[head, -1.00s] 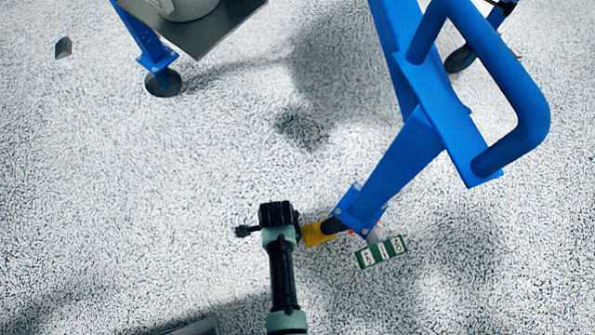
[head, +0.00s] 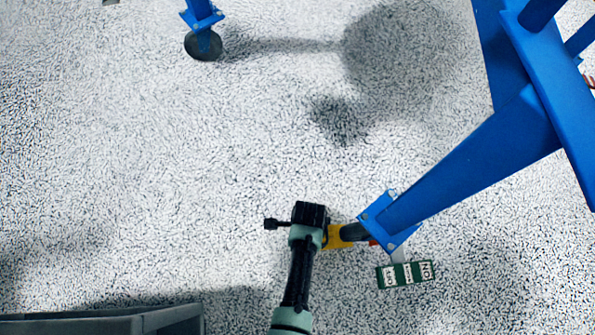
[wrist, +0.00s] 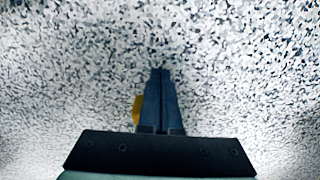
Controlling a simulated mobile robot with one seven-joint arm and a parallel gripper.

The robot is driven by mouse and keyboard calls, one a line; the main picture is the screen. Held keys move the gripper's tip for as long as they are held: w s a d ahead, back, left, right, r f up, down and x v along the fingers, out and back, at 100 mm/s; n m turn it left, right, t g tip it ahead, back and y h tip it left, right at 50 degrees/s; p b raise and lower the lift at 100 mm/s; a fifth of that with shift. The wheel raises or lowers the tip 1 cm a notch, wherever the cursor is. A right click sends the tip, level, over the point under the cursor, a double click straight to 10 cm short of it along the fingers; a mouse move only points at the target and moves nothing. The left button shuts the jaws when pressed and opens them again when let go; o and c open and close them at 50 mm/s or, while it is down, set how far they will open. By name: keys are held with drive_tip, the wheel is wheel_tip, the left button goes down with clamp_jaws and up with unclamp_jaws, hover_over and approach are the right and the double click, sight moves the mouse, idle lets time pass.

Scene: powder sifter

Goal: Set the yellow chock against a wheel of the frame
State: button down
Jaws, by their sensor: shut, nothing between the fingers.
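The yellow chock (head: 338,237) lies on the floor against or very close to the dark wheel (head: 355,232) under the near leg of the blue frame (head: 470,170). Whether they touch is hard to tell. My gripper (head: 272,224) is just left of the chock in the head view, partly covering it, and points left. In the wrist view my gripper's fingers (wrist: 160,72) are together and empty, and a sliver of the chock (wrist: 137,110) shows at their left side, partly hidden.
A green and white label plate (head: 405,274) is by the near wheel. Another wheel (head: 203,44) on a blue leg stands at the upper left. A grey container (head: 100,325) is at the lower left. The speckled floor between is clear.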

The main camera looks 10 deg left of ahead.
drive_tip(key=shift+d, duration=0.85)
drive_tip(key=shift+r, duration=0.1)
